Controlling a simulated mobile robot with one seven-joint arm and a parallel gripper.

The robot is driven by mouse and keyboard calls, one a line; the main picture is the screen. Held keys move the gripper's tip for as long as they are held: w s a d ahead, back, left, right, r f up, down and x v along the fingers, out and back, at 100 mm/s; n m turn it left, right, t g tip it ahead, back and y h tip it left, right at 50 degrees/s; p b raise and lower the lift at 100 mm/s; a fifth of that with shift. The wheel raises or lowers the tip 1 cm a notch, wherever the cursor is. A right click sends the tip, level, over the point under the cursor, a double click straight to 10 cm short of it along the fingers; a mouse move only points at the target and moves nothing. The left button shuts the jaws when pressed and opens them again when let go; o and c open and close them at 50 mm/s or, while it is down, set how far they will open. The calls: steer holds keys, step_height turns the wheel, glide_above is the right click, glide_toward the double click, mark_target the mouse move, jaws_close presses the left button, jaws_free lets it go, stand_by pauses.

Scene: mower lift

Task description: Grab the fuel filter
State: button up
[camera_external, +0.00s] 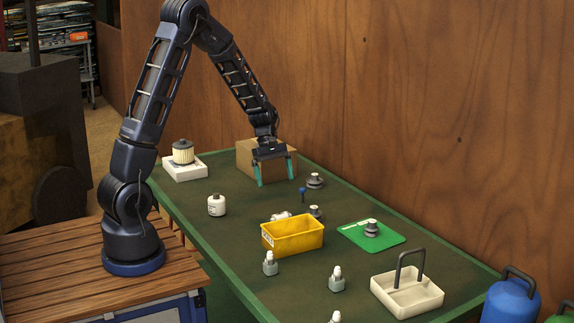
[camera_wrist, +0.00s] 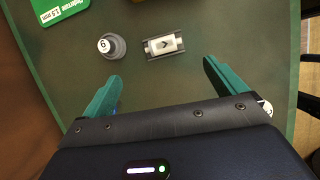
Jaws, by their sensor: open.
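The small white cylinder with grey ends and a dark arrow mark (camera_wrist: 163,45) looks like the fuel filter. It lies on its side on the green table in the wrist view, above the gap between my fingers. In the external view it shows as a small white piece (camera_external: 281,216), partly hidden behind the yellow bin (camera_external: 293,237). My gripper (camera_external: 275,180) is open and empty, pointing down above the table, behind the filter and apart from it. Its two teal fingers also show in the wrist view (camera_wrist: 162,75).
A grey stepped part (camera_wrist: 111,45) stands close beside the filter. A blue-topped piece (camera_external: 302,192) and another dark part (camera_external: 315,180) stand right of my gripper. A cardboard box (camera_external: 245,155) is behind it. A white canister (camera_external: 216,205) stands left. A green mat (camera_external: 357,232) lies right.

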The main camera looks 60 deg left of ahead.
steer(key=f, duration=0.2)
glide_toward(281, 218)
steer(key=w+f, duration=0.1)
steer(key=a+f, duration=0.1)
steer(key=shift+w+f+n, duration=0.3)
steer(key=shift+w+f, duration=0.05)
steer(key=x, duration=0.3)
steer(key=s+x, duration=0.1)
steer(key=shift+d+f, duration=0.1)
steer(key=shift+d, duration=0.25)
steer(key=shift+w+d+f, duration=0.1)
steer(key=shift+d+f, duration=0.05)
steer(key=shift+f, duration=0.25)
steer(key=c, duration=1.1)
steer(key=shift+o, duration=0.2)
steer(key=shift+r, duration=0.1)
